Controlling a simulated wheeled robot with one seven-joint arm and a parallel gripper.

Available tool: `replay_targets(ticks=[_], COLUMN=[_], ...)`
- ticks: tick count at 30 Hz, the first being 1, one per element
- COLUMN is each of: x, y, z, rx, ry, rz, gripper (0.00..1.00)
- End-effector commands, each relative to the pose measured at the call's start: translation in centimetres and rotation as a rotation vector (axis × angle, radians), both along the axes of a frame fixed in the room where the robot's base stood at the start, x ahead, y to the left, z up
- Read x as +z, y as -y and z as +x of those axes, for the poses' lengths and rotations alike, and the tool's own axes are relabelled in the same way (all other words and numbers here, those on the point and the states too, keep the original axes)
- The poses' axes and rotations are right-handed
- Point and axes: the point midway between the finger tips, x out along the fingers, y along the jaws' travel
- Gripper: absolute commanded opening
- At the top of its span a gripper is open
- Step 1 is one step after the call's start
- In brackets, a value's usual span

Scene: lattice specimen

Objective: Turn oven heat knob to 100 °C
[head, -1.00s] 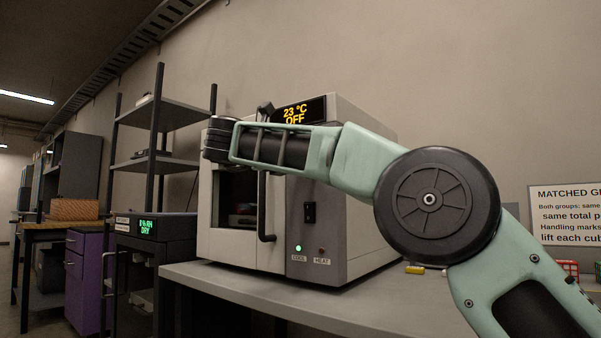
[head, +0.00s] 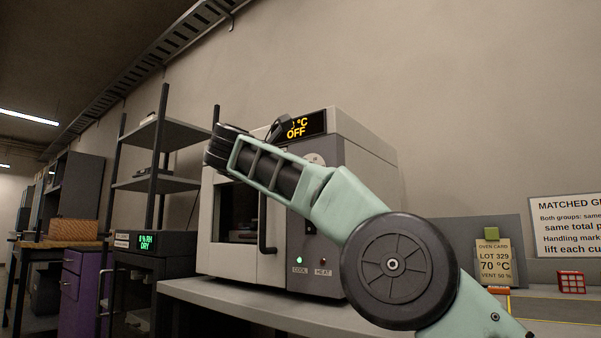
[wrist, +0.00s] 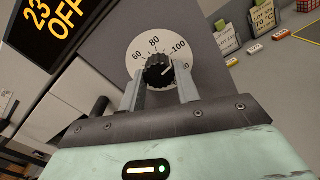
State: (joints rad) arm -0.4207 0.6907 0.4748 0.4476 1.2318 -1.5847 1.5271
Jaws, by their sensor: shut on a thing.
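The oven (head: 365,150) stands on a bench, its amber display (head: 302,126) partly covered by my arm in the head view and reading OFF. In the wrist view the display (wrist: 55,25) shows 23 and OFF. The black heat knob (wrist: 158,72) sits on a white dial (wrist: 148,45) marked 60, 80 and 100, with a further number partly hidden. My gripper (wrist: 159,88) is shut on the knob, one finger at each side. The arm hides the knob in the head view.
The oven door handle (head: 265,225) stands out below my wrist. Green COOL light (head: 299,260) is lit. A card (head: 494,262) reading 70 °C stands on the bench to the right. A dry cabinet (head: 150,262) and shelf rack (head: 160,185) are at left.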

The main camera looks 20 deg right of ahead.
Motion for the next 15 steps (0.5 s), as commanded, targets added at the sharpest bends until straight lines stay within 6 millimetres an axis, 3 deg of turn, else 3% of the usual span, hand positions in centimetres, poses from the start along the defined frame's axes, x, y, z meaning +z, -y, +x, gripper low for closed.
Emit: replay_targets(ticks=[13, 14, 15], x=[-0.15, -0.15, -0.14], y=[-0.07, -0.07, -0.07], z=[-0.01, -0.01, -0.01], rx=[-0.001, -0.001, -0.001], ry=[0.005, 0.005, 0.005], rz=[0.007, 0.007, 0.007], gripper=[0.09, 0.35, 0.46])
